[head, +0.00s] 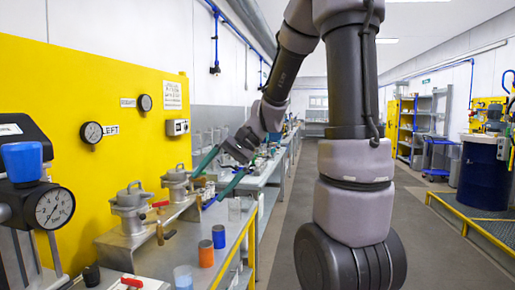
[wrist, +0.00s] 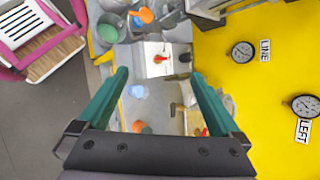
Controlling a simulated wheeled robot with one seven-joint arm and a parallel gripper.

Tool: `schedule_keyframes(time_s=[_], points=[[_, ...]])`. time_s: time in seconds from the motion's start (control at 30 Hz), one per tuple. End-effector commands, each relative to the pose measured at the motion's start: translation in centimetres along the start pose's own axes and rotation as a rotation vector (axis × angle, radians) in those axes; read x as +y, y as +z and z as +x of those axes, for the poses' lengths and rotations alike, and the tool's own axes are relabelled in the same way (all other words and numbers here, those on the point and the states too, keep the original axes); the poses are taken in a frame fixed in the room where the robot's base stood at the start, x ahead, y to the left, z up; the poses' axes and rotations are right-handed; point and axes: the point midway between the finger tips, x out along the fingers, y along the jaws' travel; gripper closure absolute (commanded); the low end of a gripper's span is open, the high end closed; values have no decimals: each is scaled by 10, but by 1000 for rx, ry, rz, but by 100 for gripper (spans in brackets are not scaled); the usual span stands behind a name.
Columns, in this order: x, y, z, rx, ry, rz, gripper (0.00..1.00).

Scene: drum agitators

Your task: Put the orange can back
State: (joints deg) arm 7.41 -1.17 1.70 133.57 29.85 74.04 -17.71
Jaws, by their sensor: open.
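The orange can (head: 206,253) stands upright on the grey bench in the head view, just in front of a blue can (head: 218,237). My gripper (head: 199,192) is open and empty. It hangs above the bench, higher than the orange can and apart from it, with its green fingers pointing down and left. In the wrist view my gripper (wrist: 159,73) is spread over the bench. An orange shape (wrist: 141,127) shows low between the fingers and another orange shape (wrist: 146,15) near the top. I cannot tell which is the can.
Two metal lidded pots (head: 131,205) with red-handled valves stand along the yellow panel (head: 70,90). A clear beaker (head: 183,278) stands in front. A pressure gauge (head: 54,208) is at the near left. The aisle floor (head: 285,225) is clear.

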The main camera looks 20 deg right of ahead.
Motion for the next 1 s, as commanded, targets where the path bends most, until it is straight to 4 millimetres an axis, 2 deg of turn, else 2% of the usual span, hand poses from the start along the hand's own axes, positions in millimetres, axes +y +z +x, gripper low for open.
schedule_keyframes(time_s=[0.03,0.2,0.4,0.6,0.77,1.0], points=[[4,11,-10,55,27,-54,0],[22,36,-43,251,116,-207,0],[41,58,-85,500,181,-378,0],[52,73,-117,691,203,-494,0],[55,78,-128,756,208,-530,0],[56,78,-129,762,209,-533,0]])
